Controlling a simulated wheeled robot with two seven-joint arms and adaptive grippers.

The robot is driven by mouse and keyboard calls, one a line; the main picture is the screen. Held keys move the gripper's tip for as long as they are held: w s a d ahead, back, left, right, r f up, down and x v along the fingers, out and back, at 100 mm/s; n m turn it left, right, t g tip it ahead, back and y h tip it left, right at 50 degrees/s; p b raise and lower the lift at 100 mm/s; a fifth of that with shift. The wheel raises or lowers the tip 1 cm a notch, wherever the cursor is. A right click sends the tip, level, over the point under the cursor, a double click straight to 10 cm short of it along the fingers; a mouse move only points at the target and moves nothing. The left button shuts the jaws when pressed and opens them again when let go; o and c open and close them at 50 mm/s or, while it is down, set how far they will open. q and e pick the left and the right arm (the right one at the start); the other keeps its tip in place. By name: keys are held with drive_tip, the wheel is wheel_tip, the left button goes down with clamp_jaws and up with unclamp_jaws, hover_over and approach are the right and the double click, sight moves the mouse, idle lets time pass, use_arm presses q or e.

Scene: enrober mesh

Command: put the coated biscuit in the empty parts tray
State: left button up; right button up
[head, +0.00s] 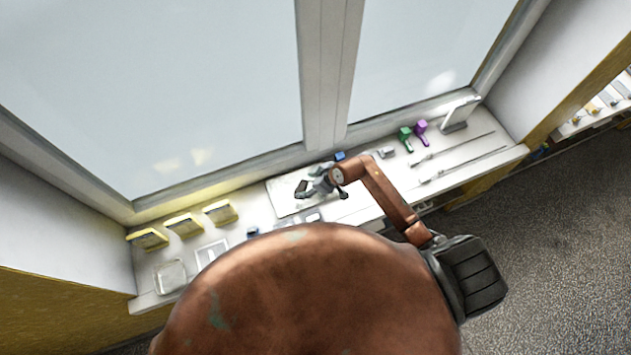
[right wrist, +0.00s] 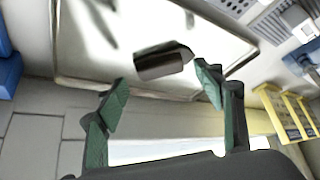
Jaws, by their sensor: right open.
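A dark grey-brown piece with a pointed end, apparently the coated biscuit (right wrist: 160,64), shows in the right wrist view. It lies on a shiny pale rimmed sheet (right wrist: 100,40), which is also on the sill in the head view (head: 282,190). My right gripper (head: 320,186) is over this sheet. In the right wrist view my right gripper (right wrist: 162,92) has its green fingertips wide apart, one on each side of the piece's near end, with nothing clasped. Whether they touch it, I cannot tell. A shallow, empty-looking tray (head: 170,277) sits at the far left. My left gripper is out of view.
Three yellow holders (head: 184,225) stand along the window at left. A green item (head: 405,138), a purple item (head: 421,130), thin rods (head: 462,165) and an upright white panel (head: 458,115) are at right. A blue block (head: 340,156) is behind my gripper.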

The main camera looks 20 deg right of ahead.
drive_tip(key=v, duration=1)
